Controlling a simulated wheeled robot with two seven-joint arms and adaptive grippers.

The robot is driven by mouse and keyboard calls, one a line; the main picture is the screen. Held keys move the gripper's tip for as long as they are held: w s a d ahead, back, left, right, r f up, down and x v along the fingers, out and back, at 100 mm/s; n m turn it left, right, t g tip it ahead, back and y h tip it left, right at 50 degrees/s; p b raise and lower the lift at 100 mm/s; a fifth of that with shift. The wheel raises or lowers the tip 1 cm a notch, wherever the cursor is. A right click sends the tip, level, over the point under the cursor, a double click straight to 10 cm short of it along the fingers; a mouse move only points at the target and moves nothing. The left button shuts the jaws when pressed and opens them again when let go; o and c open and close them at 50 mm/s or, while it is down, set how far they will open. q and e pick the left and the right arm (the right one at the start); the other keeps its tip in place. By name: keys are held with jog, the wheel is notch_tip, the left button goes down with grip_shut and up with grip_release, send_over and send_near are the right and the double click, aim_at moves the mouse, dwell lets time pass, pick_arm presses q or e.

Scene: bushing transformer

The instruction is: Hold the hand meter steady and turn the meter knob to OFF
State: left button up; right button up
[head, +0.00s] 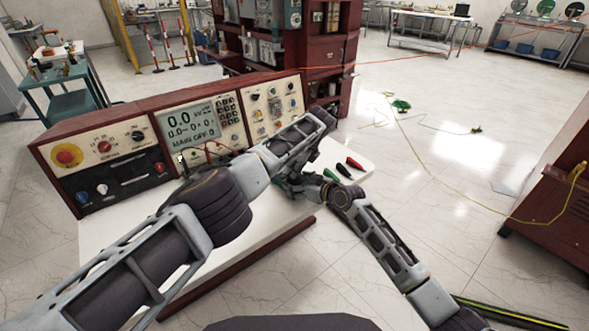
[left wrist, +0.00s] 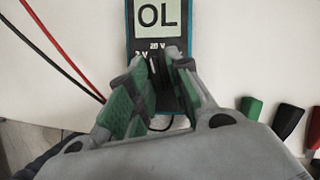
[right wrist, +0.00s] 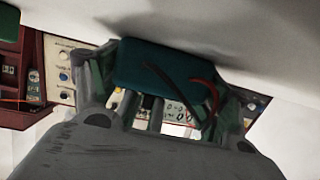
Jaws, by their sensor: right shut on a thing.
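The hand meter (left wrist: 159,20) is teal and dark with a grey display reading OL in the left wrist view. My left gripper (left wrist: 160,72) is over the meter's dial area, with its green-padded fingers apart. The fingers hide the knob and most of the dial; its setting cannot be told. In the right wrist view, my right gripper (right wrist: 160,72) is shut on the sides of the meter's teal body (right wrist: 155,62), with a black and a red lead in front of it. In the head view, my arms mostly hide the meter.
A bench console (head: 190,125) with a display, knobs and buttons stands along the back of the white table (head: 110,235). Green, black and red pieces (head: 343,170) lie right of my grippers. Red and black leads (left wrist: 50,45) run left of the meter. Floor to the right is mostly clear.

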pick_arm(q)
jog(key=shift+o, duration=0.8)
jog(key=shift+a+f, duration=0.1)
jog(key=shift+a, duration=0.05)
jog(key=shift+s, duration=0.1)
jog(key=shift+d+r, duration=0.2)
jog(key=v, duration=1.1)
jog(key=shift+r, duration=0.25)
